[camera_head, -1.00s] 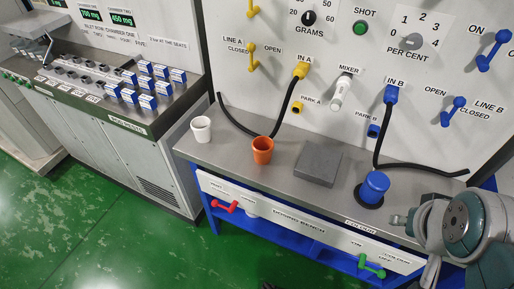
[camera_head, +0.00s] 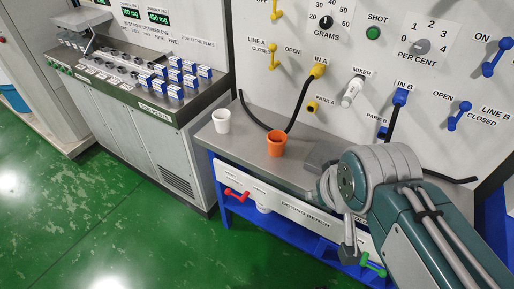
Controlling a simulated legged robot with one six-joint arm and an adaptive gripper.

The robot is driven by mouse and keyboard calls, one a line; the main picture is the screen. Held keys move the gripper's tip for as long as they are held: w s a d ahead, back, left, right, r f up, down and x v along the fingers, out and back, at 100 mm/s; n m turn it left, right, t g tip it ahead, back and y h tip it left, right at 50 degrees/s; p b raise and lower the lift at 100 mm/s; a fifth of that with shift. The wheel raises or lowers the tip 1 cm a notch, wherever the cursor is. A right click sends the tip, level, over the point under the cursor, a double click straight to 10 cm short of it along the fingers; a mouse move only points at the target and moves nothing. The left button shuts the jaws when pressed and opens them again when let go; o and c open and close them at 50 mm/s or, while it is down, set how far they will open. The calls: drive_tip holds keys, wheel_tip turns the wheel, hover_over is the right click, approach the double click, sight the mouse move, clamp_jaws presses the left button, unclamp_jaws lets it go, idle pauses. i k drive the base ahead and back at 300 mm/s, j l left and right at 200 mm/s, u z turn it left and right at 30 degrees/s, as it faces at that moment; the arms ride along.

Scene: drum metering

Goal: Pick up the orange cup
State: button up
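The orange cup (camera_head: 277,146) stands upright on the grey metal bench top (camera_head: 245,150), near its front edge. Nothing covers the cup. My arm comes in from the lower right, and its elbow is right of the cup, clear of it in the picture. A small dark part that looks like my gripper (camera_head: 349,252) hangs below the arm, in front of the bench, to the right of and lower than the cup. Its fingers cannot be made out, so I cannot tell open from shut. The orange cup stands apart from it.
A white cup (camera_head: 221,121) stands left of the orange cup. A grey block (camera_head: 322,154) is partly hidden behind my arm. A black hose (camera_head: 300,104) curves behind the cups.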

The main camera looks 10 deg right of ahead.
sight(277, 140)
drive_tip(key=i+j+z, duration=0.35)
drive_tip(key=j, duration=0.35)
drive_tip(key=i+j+z, duration=0.4)
drive_tip(key=j, duration=0.4)
drive_tip(key=i, duration=0.1)
